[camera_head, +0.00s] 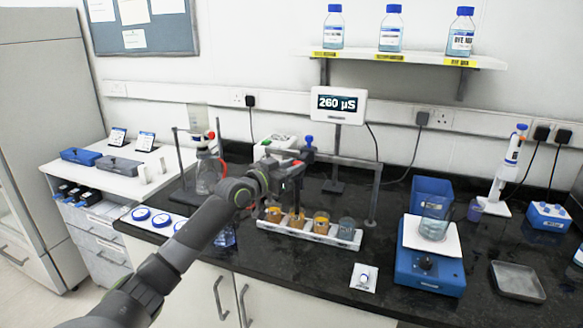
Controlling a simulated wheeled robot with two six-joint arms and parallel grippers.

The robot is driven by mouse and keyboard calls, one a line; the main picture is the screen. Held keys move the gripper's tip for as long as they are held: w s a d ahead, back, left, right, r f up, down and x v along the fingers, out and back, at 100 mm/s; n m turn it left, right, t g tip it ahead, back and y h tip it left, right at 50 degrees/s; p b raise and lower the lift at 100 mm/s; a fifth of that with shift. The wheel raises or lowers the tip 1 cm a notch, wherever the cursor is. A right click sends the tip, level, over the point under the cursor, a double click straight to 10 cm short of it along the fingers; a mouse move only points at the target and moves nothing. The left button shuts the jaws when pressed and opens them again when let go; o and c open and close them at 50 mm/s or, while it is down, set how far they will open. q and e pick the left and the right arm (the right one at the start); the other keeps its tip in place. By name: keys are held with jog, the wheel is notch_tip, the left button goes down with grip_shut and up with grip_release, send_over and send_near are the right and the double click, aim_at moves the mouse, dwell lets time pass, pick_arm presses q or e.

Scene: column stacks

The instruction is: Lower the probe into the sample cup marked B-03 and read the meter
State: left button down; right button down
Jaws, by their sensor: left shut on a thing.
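The meter (339,104) stands behind the bench and its screen reads 260 µS. A white rack (346,241) on the black bench holds a row of sample cups: orange ones such as the cup (321,223) and a grey-blue cup (346,228) at the right end. I cannot read a B-03 mark on any cup. My left gripper (298,163) is above the left part of the rack, beside a grey stand bar. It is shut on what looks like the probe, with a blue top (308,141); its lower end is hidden. My right gripper is not in view.
A stirrer (430,270) with a beaker stands right of the rack. A grey tray (517,281) and a pipette stand (505,170) are farther right. A flask (207,172) stands left of the gripper. A small white item (363,277) lies in front.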

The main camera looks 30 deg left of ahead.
pick_arm(q)
notch_tip(320, 180, up, 6)
jog(key=p, duration=0.3)
jog(key=shift+r, duration=0.2)
jog(key=c, duration=1.3)
grip_release()
jog(key=shift+o, duration=0.5)
jog(key=shift+p, duration=0.3)
jog(key=s+a+p, duration=0.2)
jog(key=s+p, duration=1.3)
jog(key=s, duration=0.2)
jog(key=shift+a, duration=0.4)
